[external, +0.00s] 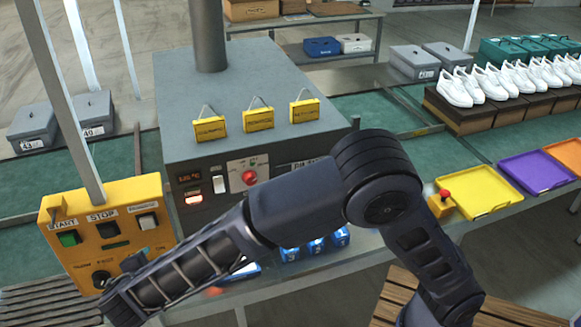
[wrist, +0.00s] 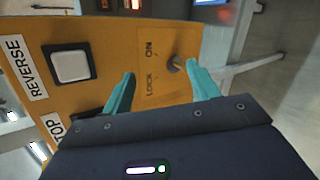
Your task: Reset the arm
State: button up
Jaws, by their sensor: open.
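My gripper (wrist: 160,74) is open in the wrist view, its two teal fingers spread in front of the yellow control box (wrist: 110,25). Nothing is between the fingertips. A small metal switch (wrist: 176,62) beside the LOCK and ON labels sits close to the right finger; I cannot tell whether they touch. A white REVERSE button (wrist: 70,66) is to the left. In the external view my arm reaches down to the left, its end in front of the lower part of the control box (external: 150,194); the fingers are hard to make out there.
A grey machine (external: 235,85) with yellow tags stands behind my arm. A green START button (external: 68,239) is on the box. White shoes (external: 490,82) stand on boxes at the right, near a yellow tray (external: 478,190) and purple tray (external: 540,178). Blue items (external: 316,246) lie behind my forearm.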

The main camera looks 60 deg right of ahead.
jog(key=s+d+r+m+g+y, duration=0.25)
jog(key=s+d+r, duration=0.25)
jog(key=s+d, duration=0.55)
jog(key=s+d+r+m+g+y, duration=0.1)
jog(key=s+d+r+m+y, duration=0.2)
jog(key=s+d+r, duration=0.5)
jog(key=s+d+f+m+t+y, duration=0.1)
jog(key=s+d, duration=0.4)
jog(key=s, duration=0.7)
jog(key=s+d+f+m+t+y, duration=0.1)
jog(key=s+d+f+m+y, duration=0.1)
jog(key=s, duration=1)
jog(key=d+m+y, duration=0.1)
jog(key=d+m, duration=0.1)
jog(key=d, duration=0.1)
jog(key=shift+s+f, duration=0.2)
jog(key=shift+s, duration=0.1)
